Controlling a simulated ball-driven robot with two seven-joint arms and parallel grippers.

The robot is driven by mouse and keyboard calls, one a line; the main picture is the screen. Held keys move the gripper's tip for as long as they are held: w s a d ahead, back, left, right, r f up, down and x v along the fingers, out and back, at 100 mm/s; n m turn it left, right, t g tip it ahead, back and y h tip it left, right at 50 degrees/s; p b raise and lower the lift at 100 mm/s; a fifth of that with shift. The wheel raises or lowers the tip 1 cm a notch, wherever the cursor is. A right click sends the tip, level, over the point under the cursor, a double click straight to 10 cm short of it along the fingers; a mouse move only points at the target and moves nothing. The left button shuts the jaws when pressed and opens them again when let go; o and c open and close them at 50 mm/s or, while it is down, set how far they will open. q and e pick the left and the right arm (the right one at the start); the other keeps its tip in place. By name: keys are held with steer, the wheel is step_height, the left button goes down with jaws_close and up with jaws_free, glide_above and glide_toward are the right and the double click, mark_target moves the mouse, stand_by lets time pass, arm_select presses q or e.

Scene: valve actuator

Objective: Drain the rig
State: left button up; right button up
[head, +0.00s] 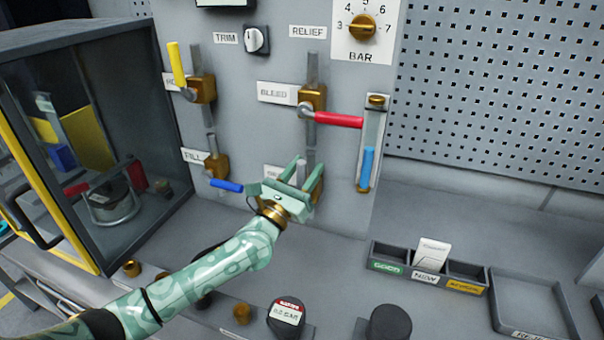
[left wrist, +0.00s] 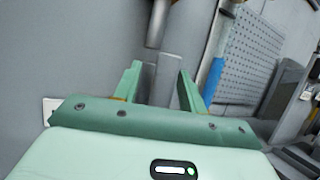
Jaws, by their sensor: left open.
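My left gripper (head: 307,168) is open in front of the lower middle valve (head: 318,186), whose label is mostly covered. Its handle is hidden from me. In the left wrist view the open fingers (left wrist: 160,82) stand on either side of a grey vertical pipe (left wrist: 168,75), with nothing visibly clamped. Above, the BLEED valve (head: 313,97) has a red lever (head: 338,120) pointing right. The FILL valve (head: 216,165) at left has a blue lever (head: 227,186) pointing right and slightly down. A sight tube (head: 372,135) shows blue (head: 367,165) in its lower part. My right gripper is out of view.
A yellow lever (head: 177,65) points up at upper left. The BAR dial (head: 362,27) and TRIM knob (head: 257,40) are above. A glass-fronted cabinet (head: 95,45) stands left. A labelled tray (head: 427,278) and dark round objects (head: 390,322) lie on the bench.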

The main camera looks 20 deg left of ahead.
arm_select(q)
steer(key=b+v, duration=0.1)
steer(key=v, duration=1.5)
steer(key=shift+s, duration=0.15)
steer(key=shift+a, duration=0.15)
